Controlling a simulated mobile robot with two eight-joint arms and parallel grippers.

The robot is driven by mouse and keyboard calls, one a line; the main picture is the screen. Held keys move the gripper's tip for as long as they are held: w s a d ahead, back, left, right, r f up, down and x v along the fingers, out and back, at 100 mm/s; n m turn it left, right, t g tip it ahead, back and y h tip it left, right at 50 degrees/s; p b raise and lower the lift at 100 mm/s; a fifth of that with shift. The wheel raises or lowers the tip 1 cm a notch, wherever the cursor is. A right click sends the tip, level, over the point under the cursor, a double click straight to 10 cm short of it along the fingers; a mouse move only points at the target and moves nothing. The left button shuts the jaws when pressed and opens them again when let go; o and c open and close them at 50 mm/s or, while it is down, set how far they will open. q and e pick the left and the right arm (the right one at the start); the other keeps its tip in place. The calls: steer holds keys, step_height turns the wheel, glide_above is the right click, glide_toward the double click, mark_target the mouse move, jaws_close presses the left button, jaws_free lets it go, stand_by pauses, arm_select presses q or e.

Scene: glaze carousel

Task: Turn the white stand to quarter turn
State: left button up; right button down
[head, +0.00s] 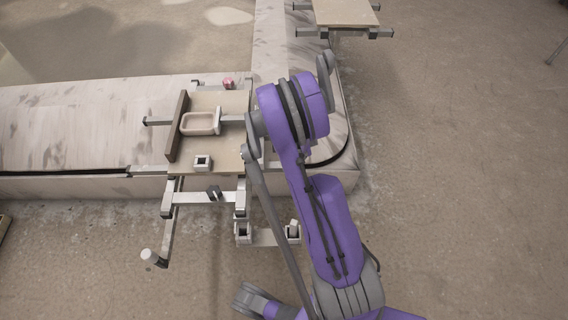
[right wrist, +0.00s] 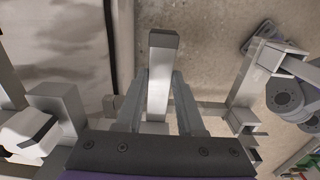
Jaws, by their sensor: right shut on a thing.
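The stand in the head view has a tan board (head: 228,163) on pale metal rails, at the corner of the conveyor. Which part of the stand this bar is, I cannot tell. My left gripper is not in view.
A pale conveyor (head: 75,125) runs left and away from the stand. Another board (head: 343,12) on rails stands at the top. The floor (head: 460,190) on the right is clear.

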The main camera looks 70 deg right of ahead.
stand_by(0.3)
steer(key=c, duration=0.5)
jaws_free()
steer(key=shift+r, duration=0.1)
step_height(320, 180, up, 11)
steer(key=p, duration=0.3)
steer(key=shift+f, duration=0.2)
